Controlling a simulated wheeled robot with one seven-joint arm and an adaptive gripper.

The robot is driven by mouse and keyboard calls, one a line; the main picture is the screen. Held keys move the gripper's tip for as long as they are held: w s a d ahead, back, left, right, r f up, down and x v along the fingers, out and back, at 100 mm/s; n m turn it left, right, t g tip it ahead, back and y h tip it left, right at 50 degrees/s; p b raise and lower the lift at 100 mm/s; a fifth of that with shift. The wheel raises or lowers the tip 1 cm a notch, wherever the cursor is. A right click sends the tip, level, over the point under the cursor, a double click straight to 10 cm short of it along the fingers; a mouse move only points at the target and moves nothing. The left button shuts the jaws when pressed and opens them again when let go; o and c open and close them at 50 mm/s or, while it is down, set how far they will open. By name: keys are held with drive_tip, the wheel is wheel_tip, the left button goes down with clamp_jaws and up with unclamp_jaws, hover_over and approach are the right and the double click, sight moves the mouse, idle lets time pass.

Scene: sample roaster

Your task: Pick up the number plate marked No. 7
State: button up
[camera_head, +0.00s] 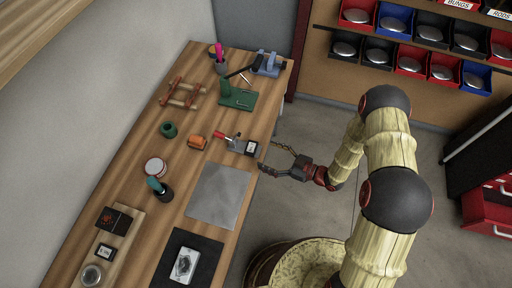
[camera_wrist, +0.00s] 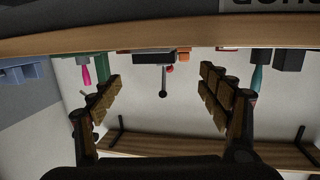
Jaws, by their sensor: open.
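No plate's marking is legible, so I cannot tell which is No. 7. A small dark-framed plate with a white face (camera_head: 251,148) is at the bench's right edge, beside a red-handled metal clamp (camera_head: 229,139). A similar small plate (camera_head: 105,251) lies on a wooden board at the lower left. A larger pale plate (camera_head: 184,264) lies on a black mat. My gripper (camera_head: 270,157) is open and empty just off the bench's right edge, close to the first plate. In the wrist view, its spread fingers (camera_wrist: 161,80) have nothing held between them.
The wooden bench (camera_head: 135,180) also holds a grey sheet (camera_head: 219,195), an orange block (camera_head: 198,142), a green stand (camera_head: 238,98) and a teal-handled tool (camera_head: 159,188). Bins (camera_head: 403,57) line the back wall. Open floor lies right of the bench.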

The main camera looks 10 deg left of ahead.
sight(253, 148)
drive_tip(key=x, duration=0.2)
drive_tip(key=b+x, duration=0.1)
drive_tip(key=x, duration=0.3)
drive_tip(key=shift+w+f+b, duration=0.2)
drive_tip(key=shift+f+b, duration=0.15)
drive_tip(key=shift+b, duration=0.05)
drive_tip(key=shift+w+a, duration=0.15)
drive_tip(key=shift+a, duration=0.3)
drive_tip(key=shift+c, duration=0.4)
drive_tip(key=c, duration=1.3)
